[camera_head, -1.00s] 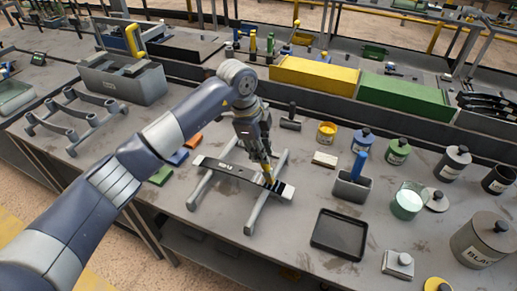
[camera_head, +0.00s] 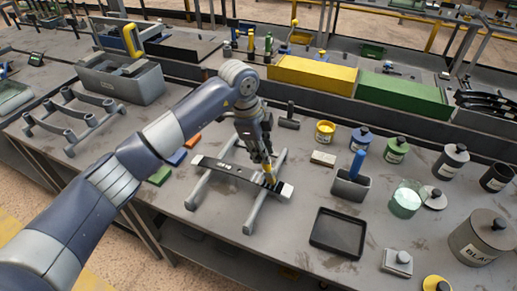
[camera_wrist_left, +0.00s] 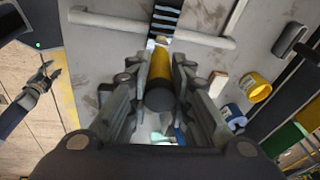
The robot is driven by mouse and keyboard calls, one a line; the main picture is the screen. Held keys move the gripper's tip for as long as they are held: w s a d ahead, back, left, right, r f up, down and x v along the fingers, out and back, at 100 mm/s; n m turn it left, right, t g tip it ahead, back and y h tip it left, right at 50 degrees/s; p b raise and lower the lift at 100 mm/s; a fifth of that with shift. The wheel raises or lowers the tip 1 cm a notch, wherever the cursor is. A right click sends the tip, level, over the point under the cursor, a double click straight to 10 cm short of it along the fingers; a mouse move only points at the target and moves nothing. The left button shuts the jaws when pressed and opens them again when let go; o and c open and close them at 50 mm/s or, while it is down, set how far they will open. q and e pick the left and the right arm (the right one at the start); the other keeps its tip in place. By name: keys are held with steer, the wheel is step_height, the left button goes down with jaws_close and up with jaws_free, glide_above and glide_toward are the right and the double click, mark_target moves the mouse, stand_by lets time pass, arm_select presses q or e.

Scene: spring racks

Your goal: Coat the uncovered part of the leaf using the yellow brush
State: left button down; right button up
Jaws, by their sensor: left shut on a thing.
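The leaf (camera_head: 243,174) is a dark, slightly curved bar with pale markings, lying across the two rails of a grey stand (camera_head: 253,214). Its right end shows a pale area. It also shows at the top of the left wrist view (camera_wrist_left: 166,16). My left gripper (camera_head: 264,160) is shut on the yellow brush (camera_head: 269,174), above the right half of the leaf. The brush points down, its lower end at the leaf; contact is hard to tell. The left wrist view shows the yellow handle (camera_wrist_left: 160,70) between the fingers. My right gripper (camera_wrist_left: 46,82) appears small at the left there.
A yellow paint can (camera_head: 326,132), a pale block (camera_head: 323,158) and a grey holder with a blue handle (camera_head: 351,187) stand right of the stand. A black tray (camera_head: 339,233) lies in front. Several lidded cans fill the right side.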

arm_select(q)
steer(key=shift+s+d+f, duration=0.1)
steer(key=shift+s+d, duration=0.1)
steer(key=shift+d, duration=0.35)
stand_by(0.7)
steer(key=d+p+v, duration=0.1)
steer(key=p+v, duration=0.2)
steer(key=v, duration=0.2)
steer(key=shift+w+d+r+p, duration=0.15)
steer(key=shift+d+r+p, duration=0.25)
steer(key=shift+r, duration=0.15)
